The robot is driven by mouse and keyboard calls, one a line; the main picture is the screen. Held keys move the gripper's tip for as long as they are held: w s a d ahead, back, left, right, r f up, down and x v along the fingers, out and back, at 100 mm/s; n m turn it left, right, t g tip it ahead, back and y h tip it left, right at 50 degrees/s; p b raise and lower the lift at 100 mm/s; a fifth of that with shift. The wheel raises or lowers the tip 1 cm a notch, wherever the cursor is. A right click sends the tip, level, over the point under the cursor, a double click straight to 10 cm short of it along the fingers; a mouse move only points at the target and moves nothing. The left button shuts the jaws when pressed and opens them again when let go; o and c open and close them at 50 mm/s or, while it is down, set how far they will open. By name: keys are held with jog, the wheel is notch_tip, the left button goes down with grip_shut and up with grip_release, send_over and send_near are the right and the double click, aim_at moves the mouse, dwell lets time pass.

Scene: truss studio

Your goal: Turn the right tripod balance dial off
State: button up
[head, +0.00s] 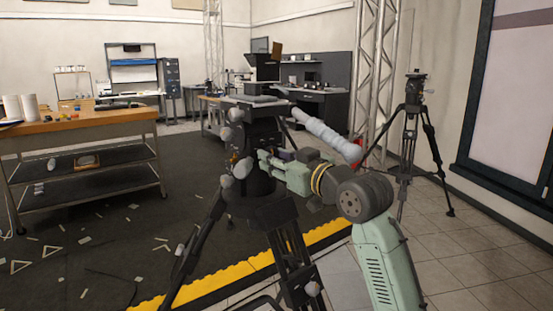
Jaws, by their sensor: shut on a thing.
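The near black tripod (262,195) stands upright in the middle of the head view, with its fluid head and a flat top plate (256,101). Several grey knobs (237,115) stick out on the left side of its head. A long grey pan handle (325,133) slants down to the right. My gripper (266,163), pale green, reaches in from the right and its fingers are against the right side of the tripod head. They are shut on a small part there, which I take as the balance dial; it is mostly hidden, and its setting cannot be read.
A second tripod (409,112) stands at the back right near the wall and a dark-framed window (505,110). A wooden-topped workbench (80,124) is on the left. Triangles and scraps litter the dark mat (110,215), edged in yellow. A truss column (375,75) rises behind.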

jog(key=shift+f+n+b, duration=0.1)
jog(key=shift+n+b, duration=0.25)
jog(key=shift+n, duration=0.05)
jog(key=shift+c, duration=0.4)
jog(key=n+b, duration=0.4)
jog(key=n, duration=0.4)
jog(key=shift+w+d, duration=0.1)
jog(key=o, duration=1.1)
jog(key=shift+o, duration=0.2)
jog(key=v, duration=1.2)
